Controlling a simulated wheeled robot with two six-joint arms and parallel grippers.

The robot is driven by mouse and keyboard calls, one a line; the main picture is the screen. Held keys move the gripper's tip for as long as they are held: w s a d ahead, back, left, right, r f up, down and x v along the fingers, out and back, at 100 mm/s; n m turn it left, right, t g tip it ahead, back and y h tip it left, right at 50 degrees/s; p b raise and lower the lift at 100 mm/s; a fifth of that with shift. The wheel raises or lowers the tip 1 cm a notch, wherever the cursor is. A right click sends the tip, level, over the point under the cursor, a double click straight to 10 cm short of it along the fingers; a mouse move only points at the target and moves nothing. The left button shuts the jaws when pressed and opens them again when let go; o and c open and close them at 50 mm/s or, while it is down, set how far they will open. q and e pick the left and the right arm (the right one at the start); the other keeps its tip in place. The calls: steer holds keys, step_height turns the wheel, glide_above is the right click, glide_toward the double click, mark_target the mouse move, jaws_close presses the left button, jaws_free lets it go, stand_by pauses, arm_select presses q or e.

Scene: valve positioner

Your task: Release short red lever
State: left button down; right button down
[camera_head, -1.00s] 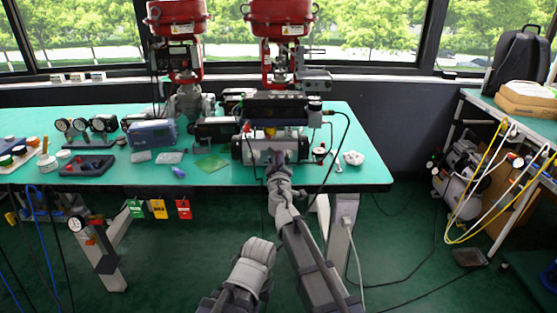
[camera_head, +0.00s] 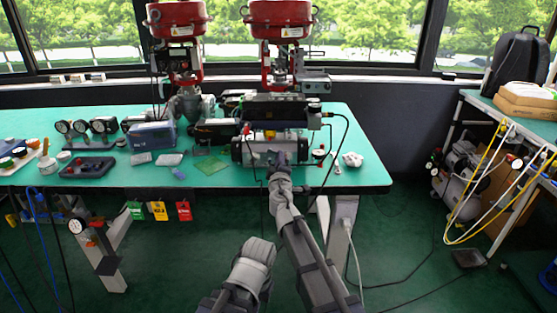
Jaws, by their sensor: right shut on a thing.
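My right gripper (camera_head: 277,158) is at the front face of the silver cylinder-shaped valve body (camera_head: 252,150) on the green bench. Its jaws are closed on a small part there. The wrist and fingers hide that part, so its red colour does not show; it is likely the short red lever. A small red piece (camera_head: 318,152) shows to the right of the gripper, next to a round gauge. A small red knob (camera_head: 246,128) shows at the upper left of the valve body. My left arm is folded low in the middle, and its fingers do not show.
Two red-topped valve actuators (camera_head: 281,13) stand at the back. A blue box (camera_head: 152,135), gauges (camera_head: 80,127) and a dark tray (camera_head: 87,167) occupy the bench's left side. A black cable loops right of the valve body. The right end of the bench is mostly clear.

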steer(key=n, duration=0.1)
steer(key=r+n+p, duration=0.1)
steer(key=n, duration=0.2)
steer(key=shift+r+n, duration=0.25)
steer(key=shift+n, duration=0.05)
steer(key=shift+a+r+n+p, duration=0.1)
steer(key=shift+r+n+p, duration=0.2)
steer(key=shift+n, duration=0.8)
steer(key=shift+a+r+n+p, duration=0.15)
steer(key=shift+n+p, duration=0.25)
steer(key=shift+n, duration=0.7)
steer(key=shift+r, duration=0.1)
steer(key=c, duration=0.9)
jaws_free()
steer(key=shift+s, duration=0.1)
steer(key=s, duration=0.7)
steer(key=shift+s, duration=0.3)
